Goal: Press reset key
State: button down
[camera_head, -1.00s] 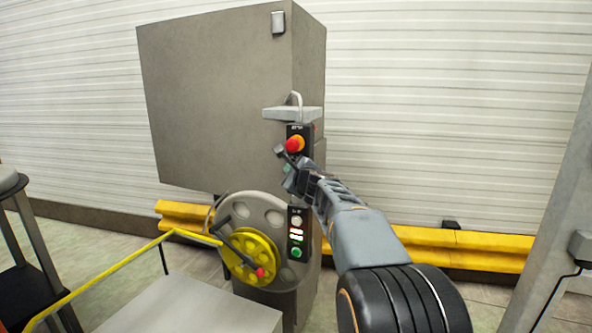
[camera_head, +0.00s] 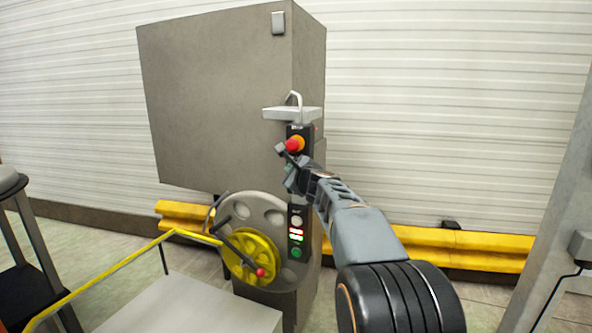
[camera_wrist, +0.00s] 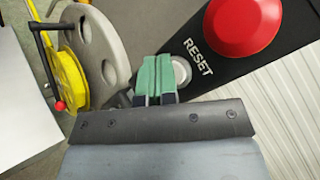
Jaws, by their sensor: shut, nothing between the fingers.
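The reset key is a pale round button (camera_wrist: 181,73) beside the white word RESET on a black control box (camera_wrist: 270,62) in the wrist view. A large red mushroom button (camera_wrist: 242,28) sits on the same box, above and right of the key. My gripper (camera_wrist: 153,78) is shut and empty, its green fingertips together just left of the key and overlapping its edge in the picture. I cannot tell whether they touch it. In the head view, my gripper (camera_head: 291,169) is in front of the box, just below the red button (camera_head: 295,144), and hides the key.
A grey cabinet (camera_head: 215,95) stands behind. Below are a grey disc with a yellow wheel (camera_head: 243,258) and crank, and a second panel (camera_head: 297,238) with lit indicators. A yellow rail (camera_head: 105,275) runs at lower left. A yellow barrier (camera_head: 450,245) lines the wall.

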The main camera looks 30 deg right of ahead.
jog(key=shift+w+d, duration=0.15)
dwell(0.7)
jog(key=shift+s+a+b, duration=0.4)
jog(key=shift+s+a, duration=0.15)
jog(key=shift+a, duration=0.05)
jog(key=shift+a, duration=0.1)
jog(key=shift+s+a+b, duration=0.8)
jog(key=shift+s+a, duration=0.9)
jog(key=shift+a, duration=0.05)
